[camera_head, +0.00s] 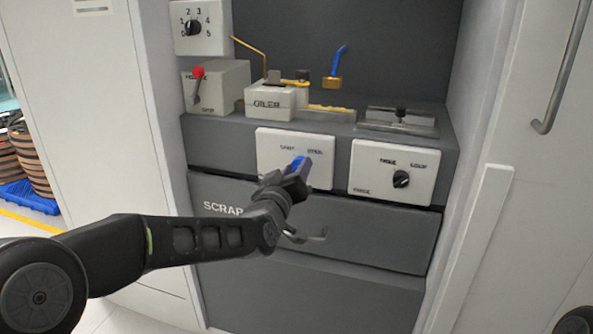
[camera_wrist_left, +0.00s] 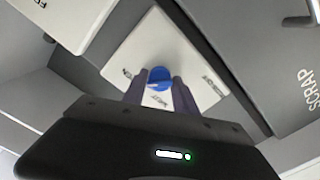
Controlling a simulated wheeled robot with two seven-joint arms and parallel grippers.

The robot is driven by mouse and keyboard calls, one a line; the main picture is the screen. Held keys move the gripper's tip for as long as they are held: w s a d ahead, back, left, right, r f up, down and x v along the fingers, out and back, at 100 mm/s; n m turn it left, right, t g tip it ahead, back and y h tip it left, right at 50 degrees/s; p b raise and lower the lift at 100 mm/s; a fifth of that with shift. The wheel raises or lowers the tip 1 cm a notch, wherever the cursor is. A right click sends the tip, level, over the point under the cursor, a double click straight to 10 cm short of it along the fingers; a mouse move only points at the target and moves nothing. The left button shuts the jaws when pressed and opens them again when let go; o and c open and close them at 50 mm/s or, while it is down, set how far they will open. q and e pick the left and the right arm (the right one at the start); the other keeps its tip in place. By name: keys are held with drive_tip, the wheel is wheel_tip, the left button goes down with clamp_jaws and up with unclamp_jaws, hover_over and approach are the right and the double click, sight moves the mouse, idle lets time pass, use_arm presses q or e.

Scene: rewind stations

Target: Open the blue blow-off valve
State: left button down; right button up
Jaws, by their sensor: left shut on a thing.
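A small brass valve with a raised blue lever (camera_head: 339,62) stands at the back of the shelf in the head view, upper middle. The lever tilts up and to the right, and nothing of mine touches it. My left gripper (camera_head: 298,170) is lower and nearer, in front of a white selector panel (camera_head: 267,152). It is shut on a round blue knob (camera_wrist_left: 159,76) at the panel's middle; the two fingers stand on either side of the knob in the left wrist view. The gripper hides much of the knob in the head view. My right gripper is not in view.
An oiler box (camera_head: 270,104) stands on the shelf, with a red-knobbed lever (camera_head: 198,73) to its left. A second white panel with a black knob (camera_head: 401,179) is on the right. A scrap drawer (camera_head: 345,232) lies below. Side walls bound the station.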

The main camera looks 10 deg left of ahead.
use_arm(q)
drive_tip(key=shift+m, duration=0.6)
drive_tip(key=c, duration=1)
unclamp_jaws()
drive_tip(key=s, duration=0.5)
drive_tip(key=s+p, duration=0.1)
drive_tip(key=s, duration=0.1)
drive_tip(key=shift+s+a, duration=0.25)
drive_tip(key=shift+s, duration=0.15)
drive_tip(key=shift+f, duration=0.1)
